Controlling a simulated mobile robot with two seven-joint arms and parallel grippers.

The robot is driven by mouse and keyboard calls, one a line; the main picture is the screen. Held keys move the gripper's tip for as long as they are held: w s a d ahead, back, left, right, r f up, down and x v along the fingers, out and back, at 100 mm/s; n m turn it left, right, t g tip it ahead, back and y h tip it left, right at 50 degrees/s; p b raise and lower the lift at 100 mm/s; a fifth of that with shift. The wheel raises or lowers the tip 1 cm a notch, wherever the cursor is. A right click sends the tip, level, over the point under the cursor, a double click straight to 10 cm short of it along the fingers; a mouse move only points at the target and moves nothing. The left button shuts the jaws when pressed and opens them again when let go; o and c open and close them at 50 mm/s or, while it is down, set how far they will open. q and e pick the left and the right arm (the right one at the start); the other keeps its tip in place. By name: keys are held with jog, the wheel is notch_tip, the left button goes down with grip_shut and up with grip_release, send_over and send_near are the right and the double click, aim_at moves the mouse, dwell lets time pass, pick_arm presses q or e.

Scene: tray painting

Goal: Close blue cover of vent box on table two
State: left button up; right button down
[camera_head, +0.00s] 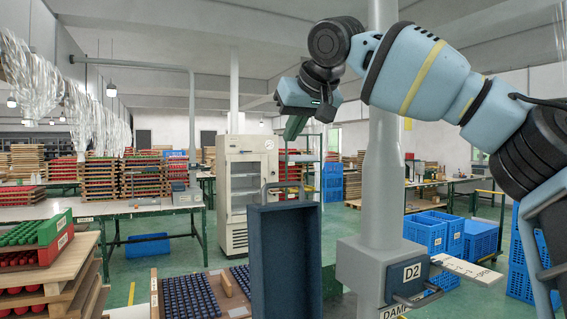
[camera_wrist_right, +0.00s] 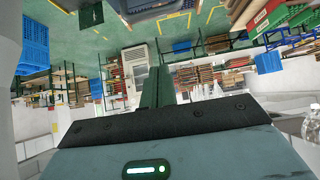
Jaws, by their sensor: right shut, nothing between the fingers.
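A dark blue panel with a raised rim (camera_head: 285,262), which looks like the blue cover, stands upright at the bottom centre of the head view. A grey bar handle (camera_head: 290,183) is on its top edge. Right of it is a grey box marked D2 (camera_head: 370,262) with a small lever, at the foot of a thick grey pipe. Whether the panel is hinged to this box is hidden. My right gripper (camera_head: 292,129) is raised well above the panel, apart from it, its green fingers pointing down. In the wrist view the fingers (camera_wrist_right: 158,87) are together and empty. My left gripper is out of view.
The grey pipe (camera_head: 382,170) rises behind my right arm. Trays of dark blue pieces (camera_head: 190,297) lie left of the panel. Wooden trays with red and green pieces (camera_head: 50,255) are stacked at far left. Blue crates (camera_head: 425,232) stand on the floor at right.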

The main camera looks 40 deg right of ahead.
send_over(283, 203)
jog(key=w+d, duration=0.1)
jog(key=w, duration=0.2)
notch_tip(283, 203, down, 6)
jog(key=shift+s+f, duration=0.15)
jog(key=shift+f, duration=0.1)
jog(key=shift+f+p, duration=0.15)
jog(key=shift+p, duration=0.15)
jog(key=shift+s+a+f+p, duration=0.15)
jog(key=shift+s+f+p, duration=0.1)
jog(key=shift+s, duration=0.35)
jog(key=shift+s+a+f+p, duration=0.15)
jog(key=shift+s+f, duration=0.05)
jog(key=shift+s, duration=0.35)
jog(key=shift+s+f, duration=0.15)
jog(key=shift+s, duration=0.1)
jog(key=shift+s+a+f, duration=0.1)
jog(key=shift+a+f, duration=0.05)
jog(key=shift+f, duration=0.1)
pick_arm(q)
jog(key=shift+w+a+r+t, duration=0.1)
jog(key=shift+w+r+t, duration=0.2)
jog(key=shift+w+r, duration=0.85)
pick_arm(e)
jog(key=shift+f, duration=0.1)
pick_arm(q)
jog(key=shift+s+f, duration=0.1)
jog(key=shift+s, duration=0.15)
